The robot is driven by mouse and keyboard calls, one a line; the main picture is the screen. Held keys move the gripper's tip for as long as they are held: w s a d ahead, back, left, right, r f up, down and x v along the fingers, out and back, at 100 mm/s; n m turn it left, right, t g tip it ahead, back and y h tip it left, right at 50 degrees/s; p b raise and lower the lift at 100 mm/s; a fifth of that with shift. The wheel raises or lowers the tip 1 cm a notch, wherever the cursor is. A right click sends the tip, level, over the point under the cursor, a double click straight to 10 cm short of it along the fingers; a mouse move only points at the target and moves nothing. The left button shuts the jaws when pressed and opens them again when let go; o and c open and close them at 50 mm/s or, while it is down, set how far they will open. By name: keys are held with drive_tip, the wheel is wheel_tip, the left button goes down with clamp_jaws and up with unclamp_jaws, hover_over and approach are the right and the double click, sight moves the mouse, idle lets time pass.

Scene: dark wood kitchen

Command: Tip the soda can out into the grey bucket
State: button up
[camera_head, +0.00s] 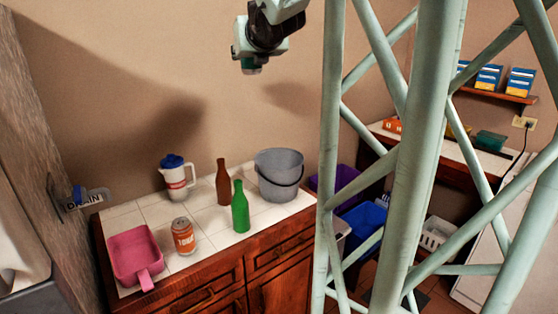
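The soda can (183,236), orange-red with a pale top and dark lettering, stands upright on the white tiled counter, left of centre and near the front edge. The grey bucket (279,178) stands upright at the counter's right end, its dark handle hanging down in front. Its inside is mostly hidden. A part of my arm hangs in from the top, high above the counter and well apart from both can and bucket. My gripper's fingers do not show, so I cannot see whether it is open or shut.
A green bottle (240,210) and a brown bottle (223,184) stand between can and bucket. A white jug with a blue lid (177,178) is behind the can. A pink dustpan-like tray (135,255) lies left of it. Bins, including a blue bin (362,219), are right of the counter.

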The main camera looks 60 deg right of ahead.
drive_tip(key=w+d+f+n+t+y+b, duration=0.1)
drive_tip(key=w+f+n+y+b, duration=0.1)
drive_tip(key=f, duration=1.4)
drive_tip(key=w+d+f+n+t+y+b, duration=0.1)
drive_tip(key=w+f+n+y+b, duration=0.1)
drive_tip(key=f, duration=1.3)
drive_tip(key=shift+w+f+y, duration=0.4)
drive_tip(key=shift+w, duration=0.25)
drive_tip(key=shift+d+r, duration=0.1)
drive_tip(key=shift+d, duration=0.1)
